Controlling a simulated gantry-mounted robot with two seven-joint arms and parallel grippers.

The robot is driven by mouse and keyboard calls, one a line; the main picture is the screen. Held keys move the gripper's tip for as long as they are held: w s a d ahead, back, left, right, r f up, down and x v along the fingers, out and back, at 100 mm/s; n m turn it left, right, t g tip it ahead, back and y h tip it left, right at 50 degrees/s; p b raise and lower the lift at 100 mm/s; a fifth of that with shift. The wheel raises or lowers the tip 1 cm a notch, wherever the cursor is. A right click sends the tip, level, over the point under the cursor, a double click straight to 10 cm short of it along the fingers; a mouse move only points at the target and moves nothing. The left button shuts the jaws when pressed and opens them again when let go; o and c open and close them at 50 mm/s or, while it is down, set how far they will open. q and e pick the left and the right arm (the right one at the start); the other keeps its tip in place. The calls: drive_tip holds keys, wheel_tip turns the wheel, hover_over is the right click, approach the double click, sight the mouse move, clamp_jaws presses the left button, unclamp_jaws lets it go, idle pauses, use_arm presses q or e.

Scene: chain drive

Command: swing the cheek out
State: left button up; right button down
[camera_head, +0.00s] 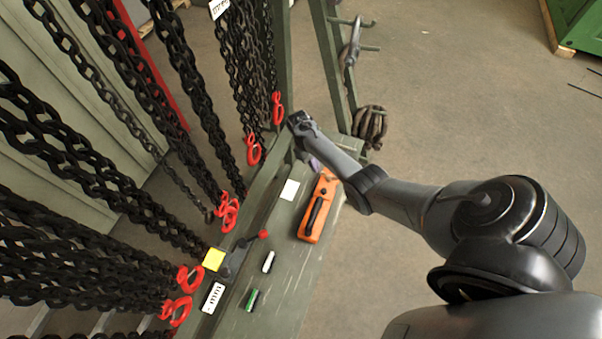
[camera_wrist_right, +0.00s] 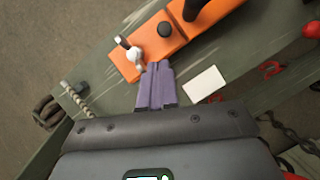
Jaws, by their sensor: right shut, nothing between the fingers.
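An orange block-like tool (camera_head: 318,207) lies on the green bench, with a black handle along its top. In the right wrist view the orange tool (camera_wrist_right: 172,40) carries a round black knob (camera_wrist_right: 165,29) and a small silver fitting (camera_wrist_right: 132,50) at its near end. I cannot tell which part is the cheek. My right gripper (camera_head: 315,165) reaches in from the right to the tool's far end. Its purple fingers (camera_wrist_right: 156,68) are shut and empty, right beside the silver fitting; I cannot tell whether they touch it. My left gripper is not in view.
A white card (camera_head: 290,190) lies on the bench (camera_head: 290,265) left of the tool. A red-knobbed lever (camera_head: 264,234), yellow note (camera_head: 213,259), white marker (camera_head: 268,262) and green battery-like item (camera_head: 252,300) are nearer. Black chains (camera_head: 190,70) with red hooks (camera_head: 228,212) hang at left.

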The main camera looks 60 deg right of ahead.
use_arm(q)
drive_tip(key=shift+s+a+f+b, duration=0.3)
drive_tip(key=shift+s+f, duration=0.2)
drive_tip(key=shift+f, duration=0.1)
use_arm(e)
drive_tip(key=shift+t, duration=0.5)
drive_tip(key=w+r, duration=0.2)
drive_tip(key=w, duration=0.2)
drive_tip(key=shift+d+r, duration=0.15)
drive_tip(key=shift+r, duration=0.25)
drive_tip(key=shift+w, duration=0.1)
drive_tip(key=b, duration=0.4)
hover_over(317, 188)
drive_tip(key=f, duration=0.9)
drive_tip(key=shift+w+d+f, duration=0.15)
drive_tip(key=shift+w+f, duration=0.05)
drive_tip(key=shift+f, duration=0.05)
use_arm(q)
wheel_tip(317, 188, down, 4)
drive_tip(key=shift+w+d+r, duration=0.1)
use_arm(e)
drive_tip(key=shift+s+f, duration=0.1)
drive_tip(key=shift+s, duration=0.1)
